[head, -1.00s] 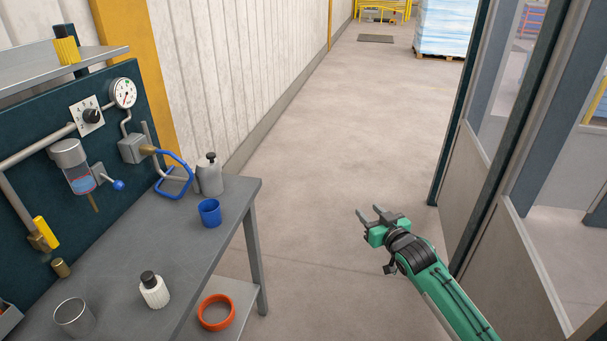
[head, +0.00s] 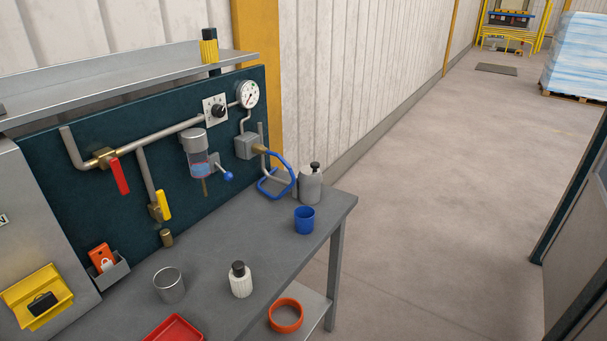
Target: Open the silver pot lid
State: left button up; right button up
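A silver cylindrical pot (head: 169,286) stands upright on the grey workbench (head: 225,237). Its top looks like an open rim, and I cannot make out a separate lid on it. A grey metal canister (head: 310,187) with a black knob on top stands at the bench's far right corner. A white ribbed bottle (head: 241,282) with a black cap stands to the right of the silver pot. Neither of my grippers is in view.
A blue cup (head: 304,220) stands in front of the grey canister. A red tray (head: 174,330) is at the bottom edge. Pipes and valves fill the back panel (head: 85,203). The floor (head: 440,190) to the right is clear.

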aim_at(309, 176)
jog(key=i+l+u, duration=0.15)
jog(key=l+u, duration=0.35)
jog(key=i+l+u, duration=0.1)
jog(key=l+u, duration=0.85)
jog(key=j, duration=0.1)
